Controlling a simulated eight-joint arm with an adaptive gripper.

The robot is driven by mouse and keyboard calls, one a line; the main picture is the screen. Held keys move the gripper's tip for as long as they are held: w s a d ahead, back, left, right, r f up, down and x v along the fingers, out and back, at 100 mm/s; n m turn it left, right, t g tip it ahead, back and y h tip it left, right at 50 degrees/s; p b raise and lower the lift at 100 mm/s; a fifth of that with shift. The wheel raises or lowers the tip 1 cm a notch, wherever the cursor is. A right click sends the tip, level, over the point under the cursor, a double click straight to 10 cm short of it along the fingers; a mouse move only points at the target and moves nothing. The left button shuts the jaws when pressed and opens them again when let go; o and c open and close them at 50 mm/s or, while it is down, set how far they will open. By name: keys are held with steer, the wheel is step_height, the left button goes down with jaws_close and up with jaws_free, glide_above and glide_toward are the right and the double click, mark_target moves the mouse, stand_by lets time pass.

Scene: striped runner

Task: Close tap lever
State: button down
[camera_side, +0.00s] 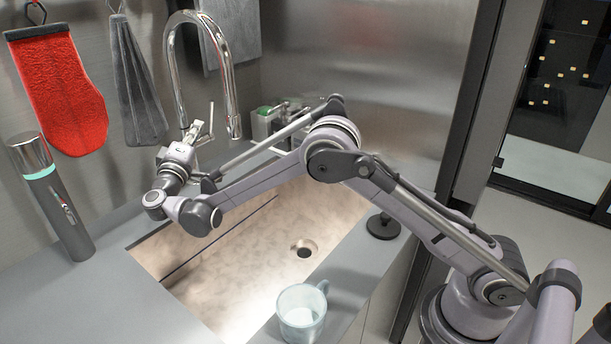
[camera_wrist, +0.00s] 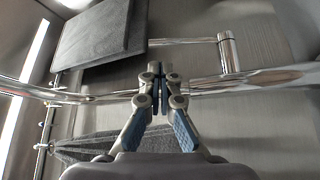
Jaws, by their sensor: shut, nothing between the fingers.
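The chrome tap (camera_side: 228,75) rises in a tall gooseneck behind the sink. Its lever (camera_side: 211,117) is a thin chrome rod standing upright beside the tap's base, to its right. In the wrist view the tap's pipe (camera_wrist: 275,79) runs across the picture, and the lever (camera_wrist: 185,41) shows as a thin rod joined to a short cylinder above it. My gripper (camera_side: 195,128) is at the tap's lower stem, left of the lever. In the wrist view its fingertips (camera_wrist: 160,72) are together and empty, in front of the pipe. I cannot tell whether they touch it.
The pale sink (camera_side: 304,251) lies below my arm. A glass mug (camera_side: 302,312) stands on its front edge, and a tall flask (camera_side: 55,195) on the left counter. A red mitt (camera_side: 62,90) and grey cloths (camera_side: 137,85) hang on the wall. A small caddy (camera_side: 265,122) stands right of the tap.

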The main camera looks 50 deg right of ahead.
steer(key=v, duration=0.6)
steer(key=n+y, duration=0.1)
glide_toward(211, 110)
steer(key=x, duration=0.7)
steer(key=shift+f, duration=0.1)
steer(key=shift+a, duration=0.1)
steer(key=shift+w+d+r+n, duration=0.25)
steer(key=shift+w+d+n, duration=0.2)
steer(key=shift+w+n, duration=0.15)
steer(key=shift+s, duration=0.1)
